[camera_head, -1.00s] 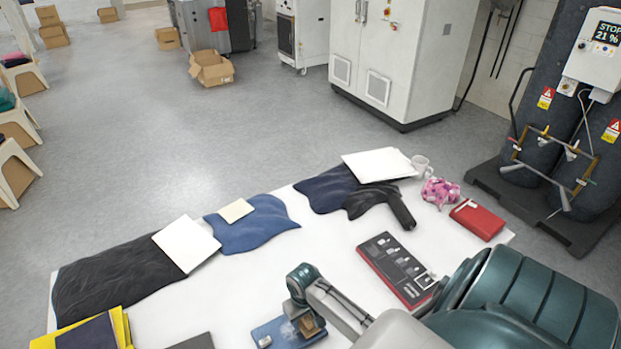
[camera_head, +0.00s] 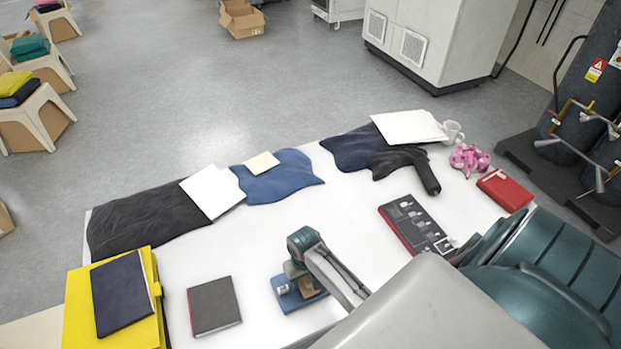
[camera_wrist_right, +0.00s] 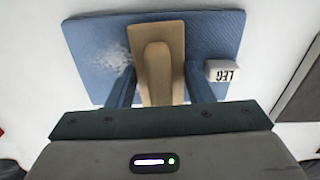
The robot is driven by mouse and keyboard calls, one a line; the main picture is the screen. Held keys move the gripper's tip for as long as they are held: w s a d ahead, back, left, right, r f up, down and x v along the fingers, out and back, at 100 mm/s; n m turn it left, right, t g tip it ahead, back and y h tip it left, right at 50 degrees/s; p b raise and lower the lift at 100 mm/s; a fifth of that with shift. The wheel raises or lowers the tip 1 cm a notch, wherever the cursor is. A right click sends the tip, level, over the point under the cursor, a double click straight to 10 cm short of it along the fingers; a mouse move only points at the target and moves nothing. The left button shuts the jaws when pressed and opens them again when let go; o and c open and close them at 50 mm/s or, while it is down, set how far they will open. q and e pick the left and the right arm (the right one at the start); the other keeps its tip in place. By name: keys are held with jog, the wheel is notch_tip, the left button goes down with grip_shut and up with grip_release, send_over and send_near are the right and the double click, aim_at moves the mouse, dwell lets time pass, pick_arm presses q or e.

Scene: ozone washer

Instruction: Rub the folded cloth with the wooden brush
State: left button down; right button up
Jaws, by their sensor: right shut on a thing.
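The folded blue cloth (camera_head: 288,303) lies flat on the white table near its front edge. The wrist view shows it too (camera_wrist_right: 82,62), with a pale speckled patch left of the brush. The wooden brush (camera_wrist_right: 158,72) has a tan block and a raised handle. My right gripper (camera_wrist_right: 158,88) is shut on the handle, with a finger on each side. The brush is over the cloth; I cannot tell whether its underside touches. In the head view my right gripper (camera_head: 302,272) hides most of the brush. My left gripper is not in view.
A small white block marked LEG (camera_wrist_right: 225,72) is at the cloth's right edge. A dark grey book (camera_head: 214,306) and a yellow folder (camera_head: 75,315) lie left; a dark red-edged box (camera_head: 415,224) lies right. Dark and blue garments line the far edge. White table is bare around the cloth.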

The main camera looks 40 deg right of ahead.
jog(key=shift+w+a, duration=0.2)
jog(key=shift+a, duration=0.6)
jog(key=shift+w, duration=0.2)
jog(key=shift+d, duration=0.55)
jog(key=shift+s+d+f, duration=0.1)
jog(key=shift+s+d, duration=0.2)
jog(key=shift+d, duration=0.4)
jog(key=shift+s+d, duration=0.25)
jog(key=shift+d, duration=0.45)
jog(key=shift+s+d, duration=0.25)
jog(key=shift+d, duration=0.85)
jog(key=shift+s+d, duration=0.2)
jog(key=shift+d, duration=0.95)
jog(key=shift+s+d, duration=0.25)
jog(key=shift+d, duration=0.85)
jog(key=shift+w+a, duration=0.45)
jog(key=shift+a, duration=1.35)
jog(key=shift+w+a, duration=0.4)
jog(key=shift+a, duration=1.4)
jog(key=shift+w+a, duration=0.45)
jog(key=shift+a, duration=1.35)
jog(key=shift+d+r, duration=0.1)
jog(key=shift+r, duration=0.1)
